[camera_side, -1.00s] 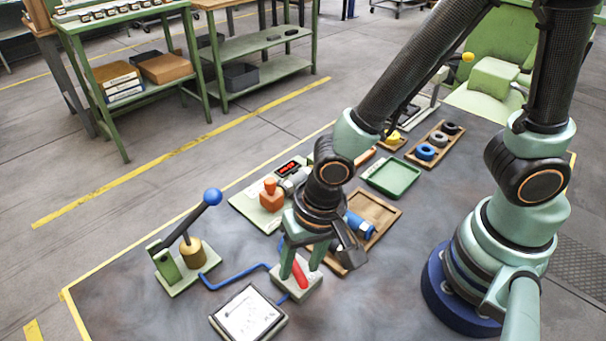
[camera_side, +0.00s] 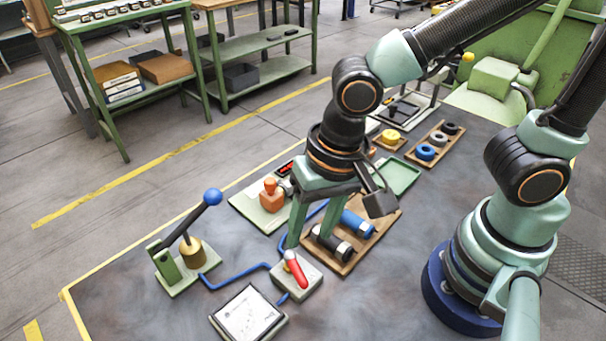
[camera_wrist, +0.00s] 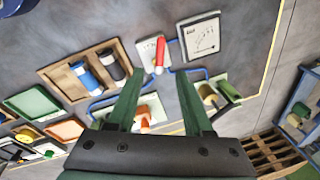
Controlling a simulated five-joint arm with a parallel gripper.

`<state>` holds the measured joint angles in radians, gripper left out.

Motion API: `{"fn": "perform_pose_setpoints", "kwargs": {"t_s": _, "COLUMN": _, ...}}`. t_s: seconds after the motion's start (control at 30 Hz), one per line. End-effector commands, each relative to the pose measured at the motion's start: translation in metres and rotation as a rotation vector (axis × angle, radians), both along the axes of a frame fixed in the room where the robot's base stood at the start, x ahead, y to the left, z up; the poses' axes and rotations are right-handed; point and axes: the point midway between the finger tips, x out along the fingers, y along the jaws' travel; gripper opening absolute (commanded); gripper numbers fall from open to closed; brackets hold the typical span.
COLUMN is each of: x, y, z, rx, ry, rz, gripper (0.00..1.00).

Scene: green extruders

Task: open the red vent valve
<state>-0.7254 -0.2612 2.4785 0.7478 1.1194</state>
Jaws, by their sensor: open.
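The red vent valve lever (camera_side: 296,270) sits on a light grey block (camera_side: 309,280) joined to blue pipe. The lever lies slanted across the block's top. It also shows in the wrist view (camera_wrist: 160,52), beyond and between my fingertips. My gripper (camera_side: 309,242) is open and empty, above and behind the block in the side view, with its fingers apart from the lever. In the wrist view my two spread fingers (camera_wrist: 160,76) show clear floor of the bench between them and the valve.
A hand pump with a blue-knobbed lever (camera_side: 212,197) stands at left. A white gauge panel (camera_side: 247,313) lies in front of the valve. A wooden tray (camera_side: 345,268) with a black and a blue cylinder is close behind my gripper. An orange fixture (camera_side: 271,196) stands behind.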

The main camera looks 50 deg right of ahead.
Motion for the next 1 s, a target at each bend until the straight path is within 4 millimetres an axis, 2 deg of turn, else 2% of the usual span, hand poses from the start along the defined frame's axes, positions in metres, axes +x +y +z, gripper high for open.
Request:
{"fn": "perform_pose_setpoints", "kwargs": {"t_s": 0.2, "x": -0.002, "y": -0.002, "z": 0.024, "rx": 0.002, "ry": -0.003, "rz": -0.001, "gripper": 0.51}}
{"fn": "perform_pose_setpoints", "kwargs": {"t_s": 0.57, "x": -0.004, "y": -0.004, "z": 0.029, "rx": 0.0, "ry": 0.0, "rz": -0.001, "gripper": 0.51}}
{"fn": "perform_pose_setpoints", "kwargs": {"t_s": 0.6, "x": -0.004, "y": -0.004, "z": 0.029, "rx": 0.0, "ry": 0.0, "rz": -0.001, "gripper": 0.47}}
{"fn": "perform_pose_setpoints", "kwargs": {"t_s": 0.67, "x": -0.004, "y": -0.003, "z": 0.029, "rx": -0.002, "ry": 0.001, "rz": 0.005, "gripper": 0.24}}
{"fn": "perform_pose_setpoints", "kwargs": {"t_s": 0.7, "x": -0.003, "y": -0.002, "z": 0.029, "rx": -0.006, "ry": 0.003, "rz": 0.018, "gripper": 0.09}}
{"fn": "perform_pose_setpoints", "kwargs": {"t_s": 0.73, "x": -0.003, "y": -0.001, "z": 0.029, "rx": -0.011, "ry": 0.004, "rz": 0.036, "gripper": 0.0}}
{"fn": "perform_pose_setpoints", "kwargs": {"t_s": 0.87, "x": 0.003, "y": 0.009, "z": 0.034, "rx": -0.057, "ry": 0.018, "rz": 0.211, "gripper": 0.0}}
{"fn": "perform_pose_setpoints", "kwargs": {"t_s": 1.0, "x": 0.014, "y": 0.028, "z": 0.04, "rx": -0.128, "ry": 0.055, "rz": 0.544, "gripper": 0.0}}
